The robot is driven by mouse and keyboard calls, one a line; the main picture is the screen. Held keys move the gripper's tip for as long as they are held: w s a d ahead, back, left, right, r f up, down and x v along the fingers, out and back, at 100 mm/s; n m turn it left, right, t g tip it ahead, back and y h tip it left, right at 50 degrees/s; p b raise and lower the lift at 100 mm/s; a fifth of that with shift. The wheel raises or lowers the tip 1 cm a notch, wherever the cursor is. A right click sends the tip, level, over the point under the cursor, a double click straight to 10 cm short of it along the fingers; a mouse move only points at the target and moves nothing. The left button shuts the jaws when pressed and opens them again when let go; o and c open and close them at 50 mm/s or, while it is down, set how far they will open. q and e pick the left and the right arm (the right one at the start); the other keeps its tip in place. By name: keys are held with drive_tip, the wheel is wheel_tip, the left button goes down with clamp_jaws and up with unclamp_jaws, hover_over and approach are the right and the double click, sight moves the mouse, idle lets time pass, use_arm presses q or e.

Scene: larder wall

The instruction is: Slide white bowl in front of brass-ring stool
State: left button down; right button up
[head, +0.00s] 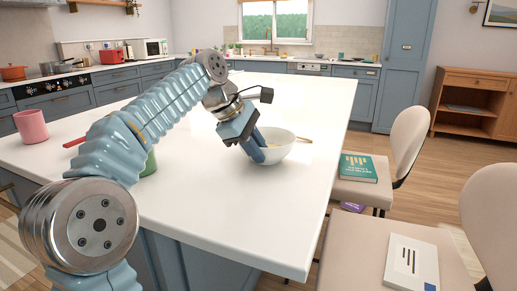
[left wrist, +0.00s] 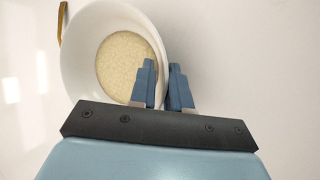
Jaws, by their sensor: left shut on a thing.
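The white bowl (head: 281,146) stands on the white island top, left of its right edge, with a beige fill (left wrist: 125,66) inside. My left gripper (head: 258,152) is shut on the bowl's near-left rim; in the left wrist view one finger is inside the bowl (left wrist: 80,60) and one outside. Two cream-backed stools stand along the island's right side: a farther one (head: 409,142) with a green book on its seat, and a nearer one (head: 490,205) with a white book. I cannot make out a brass ring on either. My right gripper is out of view.
A pink cup (head: 31,126) stands at the island's left. A green cup (head: 149,163) and a red item (head: 74,143) are partly hidden by my arm. A thin golden utensil (head: 304,139) shows at the bowl's right. The island top (head: 265,215) nearer than the bowl is clear.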

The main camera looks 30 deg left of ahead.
use_arm(q)
drive_tip(key=shift+d+f, duration=0.1)
drive_tip(key=shift+d, duration=0.2)
drive_tip(key=c, duration=1)
unclamp_jaws()
drive_tip(key=shift+w, duration=0.1)
drive_tip(key=v, duration=1.2)
drive_tip(key=shift+w, duration=0.1)
